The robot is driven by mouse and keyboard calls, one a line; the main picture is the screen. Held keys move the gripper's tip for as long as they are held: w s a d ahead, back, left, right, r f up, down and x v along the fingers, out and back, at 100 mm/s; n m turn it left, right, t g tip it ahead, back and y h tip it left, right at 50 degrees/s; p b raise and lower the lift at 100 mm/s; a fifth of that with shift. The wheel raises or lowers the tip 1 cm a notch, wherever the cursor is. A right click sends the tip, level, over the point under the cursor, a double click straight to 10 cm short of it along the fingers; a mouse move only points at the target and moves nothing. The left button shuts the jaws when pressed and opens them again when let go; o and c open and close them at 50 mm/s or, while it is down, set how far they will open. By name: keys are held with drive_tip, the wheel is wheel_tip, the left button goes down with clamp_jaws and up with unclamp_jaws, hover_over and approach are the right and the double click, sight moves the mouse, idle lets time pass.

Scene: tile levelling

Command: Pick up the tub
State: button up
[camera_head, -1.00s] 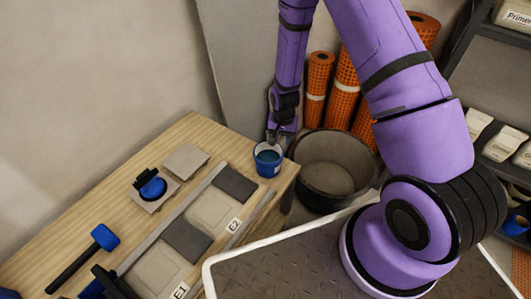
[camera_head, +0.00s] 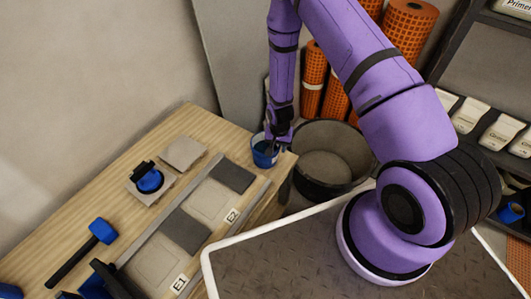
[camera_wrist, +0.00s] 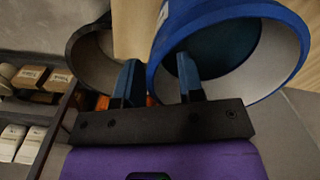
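The tub (camera_head: 263,158) is a small blue container at the far right end of the wooden table. In the wrist view the tub (camera_wrist: 283,88) shows its blue rim, pale inner wall and dark contents. My gripper (camera_head: 271,149) is at the tub's rim, pointing down. In the wrist view my gripper (camera_wrist: 158,78) has its two fingers apart, with the rim's near left edge between them. One finger overlaps the tub's opening and the other is outside. I cannot see any contact of the fingers with the wall.
A large dark bucket (camera_head: 324,195) stands just right of the table end. Orange mesh rolls (camera_head: 313,78) stand behind it. On the wooden table (camera_head: 195,123) lie grey tiles (camera_head: 232,177), a blue-topped suction holder (camera_head: 149,181) and a blue mallet (camera_head: 103,231).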

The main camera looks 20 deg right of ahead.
drive_tip(key=shift+f, duration=1)
clamp_jaws()
